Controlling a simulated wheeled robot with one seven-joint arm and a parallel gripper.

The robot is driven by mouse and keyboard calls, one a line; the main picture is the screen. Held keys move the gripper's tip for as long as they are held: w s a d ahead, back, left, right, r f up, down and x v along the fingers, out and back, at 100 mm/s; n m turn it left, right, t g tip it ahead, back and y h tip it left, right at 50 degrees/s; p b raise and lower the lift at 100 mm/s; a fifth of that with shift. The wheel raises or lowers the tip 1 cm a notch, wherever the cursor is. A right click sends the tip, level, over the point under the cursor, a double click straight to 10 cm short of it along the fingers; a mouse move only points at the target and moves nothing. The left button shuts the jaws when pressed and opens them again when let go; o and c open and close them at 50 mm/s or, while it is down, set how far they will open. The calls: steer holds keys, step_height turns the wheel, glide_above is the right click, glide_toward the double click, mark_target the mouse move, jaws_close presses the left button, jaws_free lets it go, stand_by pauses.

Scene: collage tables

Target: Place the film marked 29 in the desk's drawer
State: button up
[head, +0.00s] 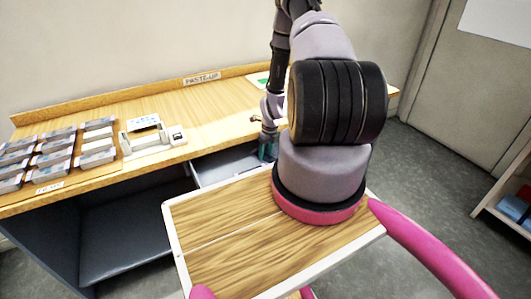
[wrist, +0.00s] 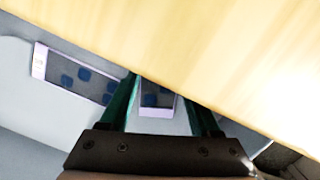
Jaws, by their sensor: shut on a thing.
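The desk's drawer (head: 222,167) is pulled open under the desk top. My gripper (head: 267,148) points down at the drawer's right part, close to the desk's front edge. In the wrist view my gripper (wrist: 162,108) is shut on a film (wrist: 158,112), a dark strip with blue patches and a pale border, partly hidden by the desk top. Another similar film (wrist: 76,76) lies to the left on the pale drawer floor (wrist: 20,100). No number is legible on either film. The held film cannot be made out in the head view.
The wooden desk top (wrist: 200,45) overhangs close to my fingers. A "PASTE-UP" sign (head: 202,78) is at the back. A shelf (head: 505,200) stands far right.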

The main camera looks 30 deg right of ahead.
steer(key=o, duration=1.3)
steer(key=shift+f, duration=0.1)
